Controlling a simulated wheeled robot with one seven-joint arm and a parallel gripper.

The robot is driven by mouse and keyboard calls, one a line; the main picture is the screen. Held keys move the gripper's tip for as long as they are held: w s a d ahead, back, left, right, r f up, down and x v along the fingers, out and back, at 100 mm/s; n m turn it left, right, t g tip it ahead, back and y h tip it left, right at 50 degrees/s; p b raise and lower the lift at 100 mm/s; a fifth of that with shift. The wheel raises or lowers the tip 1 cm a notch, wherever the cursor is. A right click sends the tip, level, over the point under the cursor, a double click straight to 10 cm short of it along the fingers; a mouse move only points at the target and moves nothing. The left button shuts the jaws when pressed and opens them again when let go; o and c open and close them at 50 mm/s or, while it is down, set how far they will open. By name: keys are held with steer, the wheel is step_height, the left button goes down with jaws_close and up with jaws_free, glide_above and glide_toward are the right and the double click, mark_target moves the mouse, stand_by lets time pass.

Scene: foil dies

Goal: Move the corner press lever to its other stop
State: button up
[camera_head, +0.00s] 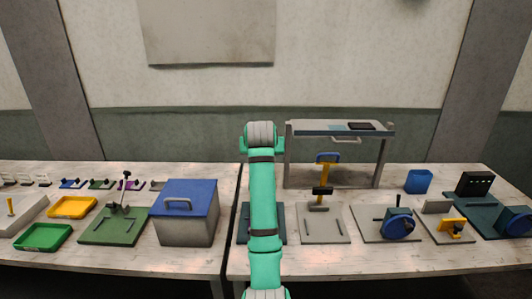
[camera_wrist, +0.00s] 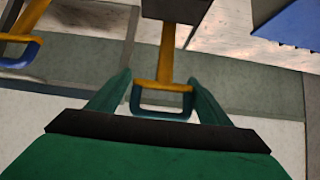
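In the wrist view a yellow lever (camera_wrist: 166,62) ends in a teal loop handle (camera_wrist: 160,112) and runs up to a dark block (camera_wrist: 176,9). I take it as the corner press lever. My gripper (camera_wrist: 160,78) has its two fingers spread, one on each side of the handle. The left finger looks just clear of it; the right one is very near or touching, I cannot tell which. In the head view my arm hides this lever, with a dark teal plate (camera_head: 243,225) showing beside the arm.
A similar press with a blue handle (camera_head: 327,157) stands just right of my arm; its handle also shows in the wrist view (camera_wrist: 22,60). A blue-lidded box (camera_head: 187,228) stands left. Behind is a grey raised shelf (camera_head: 300,130). A blue wheel fixture (camera_head: 397,225) sits further right.

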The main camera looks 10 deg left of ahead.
steer(key=shift+a, duration=0.15)
steer(key=shift+s+r, duration=0.3)
steer(key=v, duration=1)
steer(key=shift+s, duration=0.2)
steer(key=shift+w+f, duration=0.1)
